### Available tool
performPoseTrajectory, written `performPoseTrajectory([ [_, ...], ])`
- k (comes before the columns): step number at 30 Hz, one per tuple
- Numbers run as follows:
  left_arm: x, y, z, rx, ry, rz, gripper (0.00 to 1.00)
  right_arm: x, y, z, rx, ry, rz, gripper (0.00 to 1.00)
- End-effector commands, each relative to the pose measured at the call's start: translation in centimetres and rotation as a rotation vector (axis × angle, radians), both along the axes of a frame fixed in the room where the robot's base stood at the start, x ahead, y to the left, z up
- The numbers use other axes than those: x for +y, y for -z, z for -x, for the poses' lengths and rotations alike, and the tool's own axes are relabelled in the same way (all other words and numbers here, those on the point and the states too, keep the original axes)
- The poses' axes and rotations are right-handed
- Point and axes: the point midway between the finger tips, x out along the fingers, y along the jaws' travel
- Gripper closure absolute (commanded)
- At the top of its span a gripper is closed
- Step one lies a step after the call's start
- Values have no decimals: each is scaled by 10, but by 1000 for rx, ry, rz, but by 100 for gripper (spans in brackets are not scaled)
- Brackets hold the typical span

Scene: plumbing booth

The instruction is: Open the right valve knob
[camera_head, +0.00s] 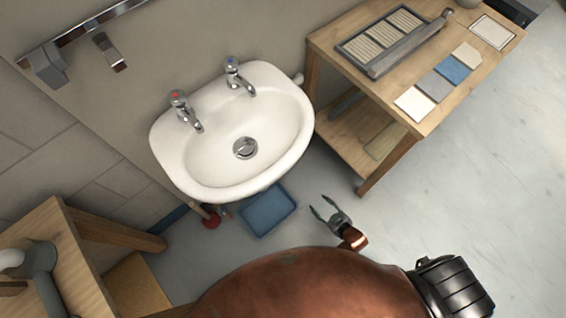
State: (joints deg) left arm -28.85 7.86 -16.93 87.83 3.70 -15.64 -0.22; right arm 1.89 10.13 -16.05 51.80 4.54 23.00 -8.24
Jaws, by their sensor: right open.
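A white sink (200,160) hangs on the wall with two chrome taps. The left tap (181,108) has a red mark on top, and the right tap (235,76) has a blue mark. Under the sink's front rim a round red knob (211,219) shows beside short pipes, partly hidden by the basin. Which part is the right valve knob, and its turn position, I cannot tell. My right gripper (319,204) is open and empty, below and to the right of the sink, apart from it. My left gripper is not in view.
A blue tray (267,212) sits under the sink. A wooden table (445,112) with tile samples and a slatted rack stands at the right. Another wooden bench (75,265) with pipe pieces is at lower left. The floor at right is clear.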

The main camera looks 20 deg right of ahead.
Motion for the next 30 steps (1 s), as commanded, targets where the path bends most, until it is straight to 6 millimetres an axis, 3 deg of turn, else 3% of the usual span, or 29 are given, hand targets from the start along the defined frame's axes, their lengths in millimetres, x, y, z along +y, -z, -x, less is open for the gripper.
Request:
performPoseTrajectory([
  [1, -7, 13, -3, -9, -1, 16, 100, 7, 19, -18, -50, -20, -9, 53],
  [6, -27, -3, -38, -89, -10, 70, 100, 31, 6, -83, -268, -77, -47, 53],
  [9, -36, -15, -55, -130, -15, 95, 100, 42, -4, -108, -371, -101, -65, 53],
  [18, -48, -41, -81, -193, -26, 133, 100, 59, -28, -143, -528, -131, -97, 53],
  [30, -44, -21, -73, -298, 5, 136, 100, 77, -28, -195, -531, -130, -100, 53],
])
